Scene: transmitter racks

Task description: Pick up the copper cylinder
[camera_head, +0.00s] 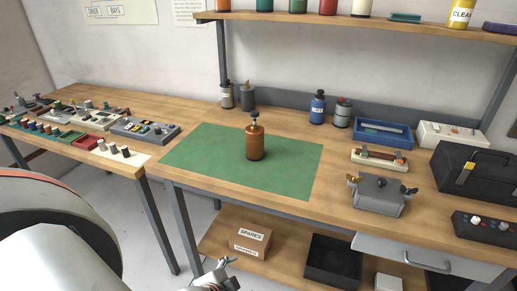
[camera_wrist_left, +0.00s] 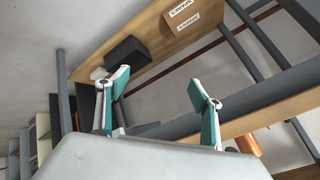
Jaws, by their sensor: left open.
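The copper cylinder (camera_head: 255,145) stands upright on the green mat (camera_head: 203,152) on the workbench, with a dark cap and a thin stem on top. My left gripper (camera_head: 222,274) is at the bottom of the head view, below the bench top and in front of the bench, well apart from the cylinder. In the left wrist view its two teal-lined fingers (camera_wrist_left: 160,92) are spread with nothing between them. A copper-coloured round piece (camera_wrist_left: 246,140) shows at the lower right there, partly hidden; I cannot tell surely if it is the cylinder. My right gripper is not in view.
The bench front edge (camera_head: 240,206) lies between my left gripper and the mat. A lower shelf holds a spares box (camera_head: 236,252) and a black bin (camera_head: 332,262). Dark and blue bottles (camera_head: 318,108) stand behind the mat. A grey box (camera_head: 375,194) stands right of it. The mat around the cylinder is clear.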

